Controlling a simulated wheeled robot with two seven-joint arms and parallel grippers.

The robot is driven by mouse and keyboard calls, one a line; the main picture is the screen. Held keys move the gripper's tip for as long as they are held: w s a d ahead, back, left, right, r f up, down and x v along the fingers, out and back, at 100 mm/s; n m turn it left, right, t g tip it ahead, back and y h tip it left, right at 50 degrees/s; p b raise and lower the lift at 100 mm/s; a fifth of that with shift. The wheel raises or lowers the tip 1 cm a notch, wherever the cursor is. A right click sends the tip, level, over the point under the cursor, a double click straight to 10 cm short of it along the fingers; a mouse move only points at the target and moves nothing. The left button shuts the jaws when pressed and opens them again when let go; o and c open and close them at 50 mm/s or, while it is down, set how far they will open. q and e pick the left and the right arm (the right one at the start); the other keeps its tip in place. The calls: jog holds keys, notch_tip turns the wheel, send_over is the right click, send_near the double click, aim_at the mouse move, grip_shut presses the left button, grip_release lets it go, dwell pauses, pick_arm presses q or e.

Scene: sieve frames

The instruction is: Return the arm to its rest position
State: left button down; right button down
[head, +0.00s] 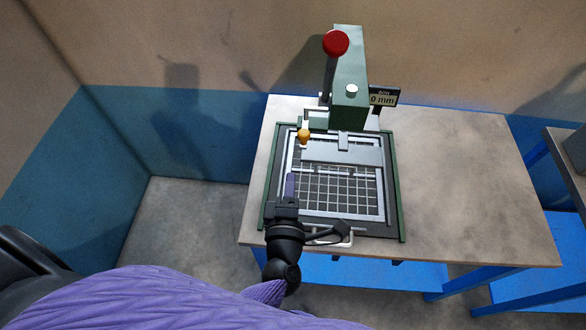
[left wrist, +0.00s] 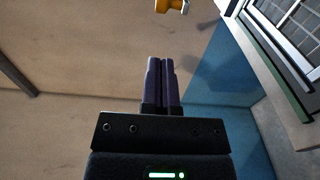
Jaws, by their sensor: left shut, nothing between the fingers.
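My left gripper (head: 290,176) points away from me over the left part of the press bed in the head view. Its dark purple fingers are together with nothing between them. They also show closed in the left wrist view (left wrist: 161,60). Below the fingers in the head view is a sieve frame (head: 381,205) with a white grid, lying in the green-railed bed. How high the gripper is above the frame I cannot tell. My right gripper is in neither view.
A green press column (head: 350,70) with a red knob (head: 336,43) stands at the back of the table (head: 470,180). A yellow-orange knob (head: 304,136) is just beyond my fingers. A small display (head: 384,97) reads 0 mm. The table's right side is clear.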

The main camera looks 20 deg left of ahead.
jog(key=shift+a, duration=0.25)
